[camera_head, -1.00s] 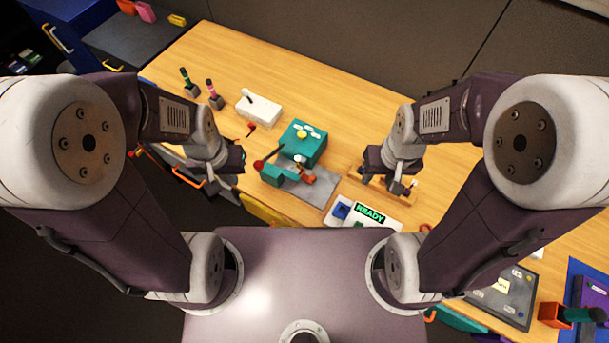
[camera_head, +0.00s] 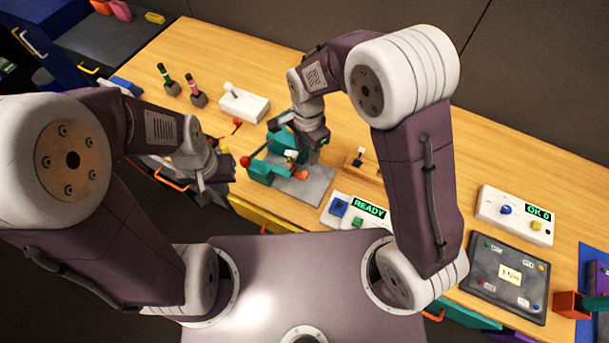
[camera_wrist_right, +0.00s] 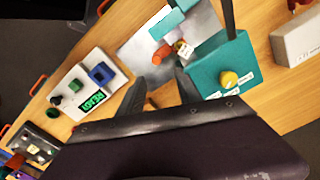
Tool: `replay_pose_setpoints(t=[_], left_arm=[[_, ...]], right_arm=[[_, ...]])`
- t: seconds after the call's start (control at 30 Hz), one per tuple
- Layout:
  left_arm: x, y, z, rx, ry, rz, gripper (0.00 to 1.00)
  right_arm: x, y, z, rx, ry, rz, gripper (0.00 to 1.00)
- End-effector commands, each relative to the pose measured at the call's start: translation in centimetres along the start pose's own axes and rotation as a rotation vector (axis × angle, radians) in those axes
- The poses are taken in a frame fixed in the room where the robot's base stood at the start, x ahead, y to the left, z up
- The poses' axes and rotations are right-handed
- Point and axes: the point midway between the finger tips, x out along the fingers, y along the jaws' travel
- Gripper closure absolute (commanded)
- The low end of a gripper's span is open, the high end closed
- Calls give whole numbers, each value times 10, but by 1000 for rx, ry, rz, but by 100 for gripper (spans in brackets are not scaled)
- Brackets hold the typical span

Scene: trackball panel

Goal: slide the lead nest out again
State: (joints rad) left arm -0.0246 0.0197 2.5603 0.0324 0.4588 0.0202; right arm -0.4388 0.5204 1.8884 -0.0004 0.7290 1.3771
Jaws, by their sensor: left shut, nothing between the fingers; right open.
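The teal fixture (camera_head: 262,168) stands on a grey plate (camera_head: 318,184) on the wooden table. A small pale piece with an orange-red part (camera_head: 300,174) sits low at its front; this looks like the lead nest, though I cannot tell for sure. The orange-red part (camera_wrist_right: 163,52) also shows in the right wrist view, touching or close to the pale piece (camera_wrist_right: 183,48). My right gripper (camera_head: 308,150) is over the fixture, open and empty, its fingers (camera_wrist_right: 160,90) short of the orange-red part. My left gripper (camera_head: 226,180) is shut and empty, left of the fixture.
A lever with a red ball (camera_head: 245,161) sticks out left of the fixture. A white box reading READY (camera_head: 369,208) stands close in front, and a wooden stand (camera_head: 357,164) to the right. A white switch box (camera_head: 243,104) lies behind left.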

Motion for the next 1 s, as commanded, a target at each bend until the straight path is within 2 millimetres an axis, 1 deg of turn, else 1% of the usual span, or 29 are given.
replay_pose_setpoints(t=[0.03,0.07,0.17,0.27,0.5,0.63,0.77,1.0], left_arm=[[3,0,0,0,1,0,100],[3,0,0,0,1,0,100],[1,0,0,0,1,0,100],[1,0,0,0,1,0,100],[1,0,0,0,1,0,100],[0,0,0,0,1,0,100],[0,0,0,0,1,0,100],[1,0,0,0,1,0,100]], right_arm=[[6,0,6,-18,-1,7,59],[5,0,8,-22,-1,7,59],[4,0,8,-23,-1,5,59],[14,1,8,-23,-2,9,59],[64,2,8,-22,-2,9,59],[83,1,8,-22,-2,7,59],[92,1,7,-22,-1,5,59],[93,1,7,-22,-1,3,59]])
